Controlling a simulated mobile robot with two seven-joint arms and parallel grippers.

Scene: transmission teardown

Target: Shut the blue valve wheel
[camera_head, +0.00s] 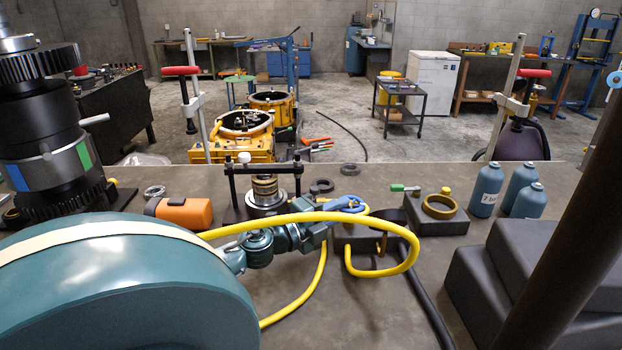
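The blue valve wheel (349,203) is near the middle of the bench, above a dark block with a brass fitting (383,241). A yellow hose loops around it. My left gripper (323,229) reaches in from the left, and its tip is close beside the wheel on the near left side. The fingers are small and partly hidden by the hose, so I cannot tell whether they are open, shut or touching the wheel. My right gripper is not in view.
The yellow hose (412,248) and a black hose (425,300) cross the bench. A brass ring (440,207) on a dark block, blue-grey bottles (486,190) and stacked dark blocks (540,275) are to the right. An orange object (185,212) and a tall gear assembly (60,150) are left.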

